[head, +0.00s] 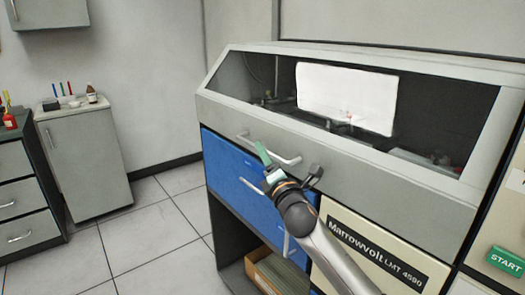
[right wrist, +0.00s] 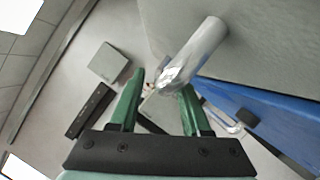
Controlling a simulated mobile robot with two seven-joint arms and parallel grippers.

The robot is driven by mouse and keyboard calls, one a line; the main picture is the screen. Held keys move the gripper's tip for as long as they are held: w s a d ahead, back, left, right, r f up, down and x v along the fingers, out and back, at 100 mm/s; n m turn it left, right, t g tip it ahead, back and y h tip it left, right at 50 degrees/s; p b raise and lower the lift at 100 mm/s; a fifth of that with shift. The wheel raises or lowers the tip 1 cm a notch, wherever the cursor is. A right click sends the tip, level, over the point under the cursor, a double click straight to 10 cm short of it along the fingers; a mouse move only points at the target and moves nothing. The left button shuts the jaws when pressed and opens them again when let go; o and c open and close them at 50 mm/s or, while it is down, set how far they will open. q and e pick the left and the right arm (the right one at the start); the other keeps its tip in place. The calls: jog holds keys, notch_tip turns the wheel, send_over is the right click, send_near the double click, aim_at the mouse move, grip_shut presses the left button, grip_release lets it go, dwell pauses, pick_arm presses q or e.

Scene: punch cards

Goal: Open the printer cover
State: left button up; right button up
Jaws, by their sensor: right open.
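The printer cover (head: 225,103) is a grey slanted lid with a dark window, and it is closed. Its pale bar handle (head: 288,159) is on the grey front panel below the window. My right gripper (head: 264,155) is in front of this handle and hides its middle. In the right wrist view its green fingers (right wrist: 162,82) are apart, and the handle (right wrist: 205,42) shows at the gap between the tips. I cannot tell whether the fingers touch it. My left gripper is out of view.
Below the cover are a blue panel (head: 228,165) with its own handles and a cream nameplate panel (head: 350,250). A grey cabinet (head: 85,165) stands at the left wall and a drawer unit (head: 22,200) at the far left. The tiled floor (head: 150,225) between them and the printer is clear.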

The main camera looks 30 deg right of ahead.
jog(key=shift+x, duration=1.1)
jog(key=shift+c, duration=0.3)
grip_shut()
jog(key=shift+f, duration=0.1)
